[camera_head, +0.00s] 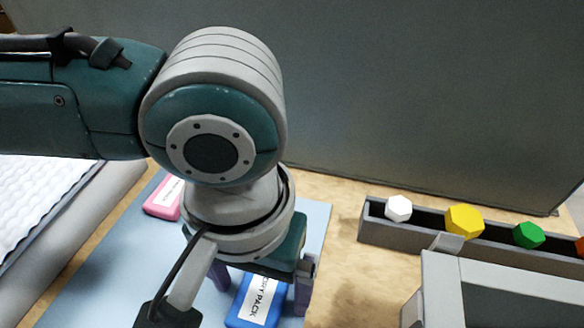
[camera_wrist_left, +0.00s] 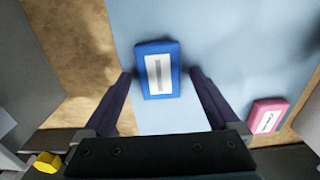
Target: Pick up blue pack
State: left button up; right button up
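The blue pack (camera_head: 257,302) with a white label lies on the light blue mat (camera_head: 318,222), partly hidden by my left arm in the head view. In the left wrist view the blue pack (camera_wrist_left: 157,70) lies flat between and just beyond the two fingertips. My left gripper (camera_head: 262,284) is open and points down at it, one finger on each side; in the left wrist view the gripper (camera_wrist_left: 160,76) shows a gap between each finger and the pack. I cannot tell its exact height above the mat. My right gripper is not in view.
A pink pack (camera_head: 163,198) lies on the mat; it also shows in the left wrist view (camera_wrist_left: 266,117). A grey trough (camera_head: 375,230) holds white, yellow, green and orange pieces. A grey box (camera_head: 437,268) stands front right. A grey wall panel (camera_head: 420,90) rises behind.

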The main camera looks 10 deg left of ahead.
pick_arm(q)
jog(key=c, duration=1.3)
jog(key=shift+r, duration=0.1)
